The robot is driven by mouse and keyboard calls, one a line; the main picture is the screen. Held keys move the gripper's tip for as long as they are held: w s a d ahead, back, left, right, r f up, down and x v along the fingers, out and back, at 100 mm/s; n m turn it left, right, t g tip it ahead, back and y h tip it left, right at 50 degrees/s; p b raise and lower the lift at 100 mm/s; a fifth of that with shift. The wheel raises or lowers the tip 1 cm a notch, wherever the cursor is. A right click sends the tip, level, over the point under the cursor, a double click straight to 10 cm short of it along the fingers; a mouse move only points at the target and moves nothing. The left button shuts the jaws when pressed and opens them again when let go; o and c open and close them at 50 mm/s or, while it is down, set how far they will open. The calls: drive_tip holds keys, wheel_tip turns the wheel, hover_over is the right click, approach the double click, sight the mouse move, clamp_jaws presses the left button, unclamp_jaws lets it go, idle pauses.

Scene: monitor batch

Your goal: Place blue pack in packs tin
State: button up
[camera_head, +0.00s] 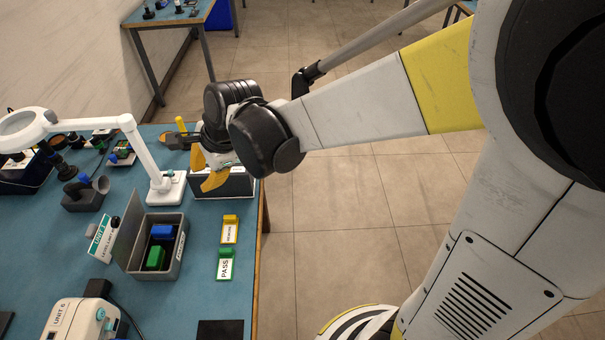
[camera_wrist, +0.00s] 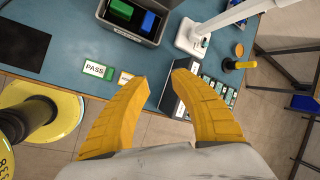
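A blue pack (camera_head: 162,231) lies inside an open grey tin (camera_head: 178,262), beside a green pack (camera_head: 155,257). The tin's lid stands raised on its left, and its front label is too small to read surely. The wrist view shows the tin (camera_wrist: 128,36) at the top, with the blue pack (camera_wrist: 148,21) right of the green pack (camera_wrist: 121,10). My gripper (camera_wrist: 162,76) has its two yellow fingers apart with nothing between them. In the head view my gripper (camera_head: 215,176) is above the back right of the bench, behind the tin and apart from it.
A green PASS sign (camera_head: 225,265) and a yellow sign (camera_head: 229,230) lie right of the tin. A white unit (camera_head: 80,320) stands in front. The bench's right edge is close.

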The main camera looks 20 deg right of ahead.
drive_tip(key=s+d+r+n+t+h, duration=0.1)
drive_tip(key=s+d+r+n+h, duration=0.1)
drive_tip(key=s+d+n, duration=0.5)
drive_tip(key=s+d+r+n+t+h, duration=0.2)
drive_tip(key=s+d+r+n, duration=0.2)
drive_tip(key=s+d+n, duration=0.4)
drive_tip(key=d, duration=0.3)
drive_tip(key=shift+n, duration=0.3)
